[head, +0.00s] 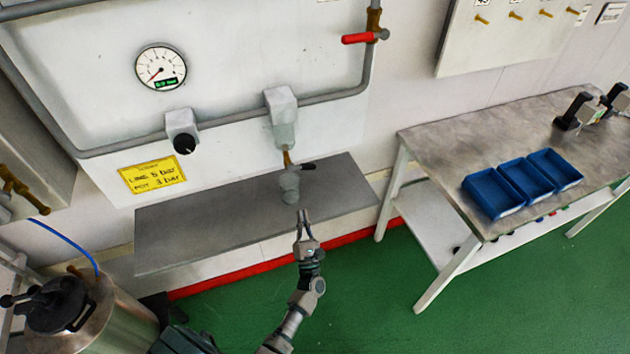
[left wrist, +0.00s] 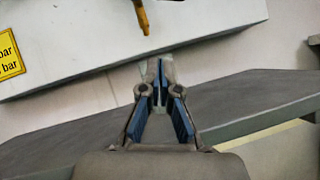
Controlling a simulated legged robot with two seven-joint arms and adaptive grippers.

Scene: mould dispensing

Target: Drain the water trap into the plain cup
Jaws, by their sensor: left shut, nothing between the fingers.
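The water trap (head: 284,122) hangs on the wall panel below a grey block, with a brass drain (head: 287,158) and a small dark lever (head: 307,166) under it. The brass drain also shows at the top of the left wrist view (left wrist: 143,18). A pale, translucent cup (head: 289,187) stands on the grey shelf beneath the drain; whether it holds water is not clear. My left gripper (head: 303,213) is shut and empty, just in front of the cup. In the left wrist view its fingertips (left wrist: 158,68) partly hide the cup. My right gripper is out of view.
The grey shelf (head: 190,238) is otherwise clear. A black knob (head: 184,144), gauge (head: 160,69) and red-handled valve (head: 358,39) are on the panel. A metal pot (head: 115,312) stands lower left. A bench (head: 450,150) with blue trays (head: 492,193) is at right.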

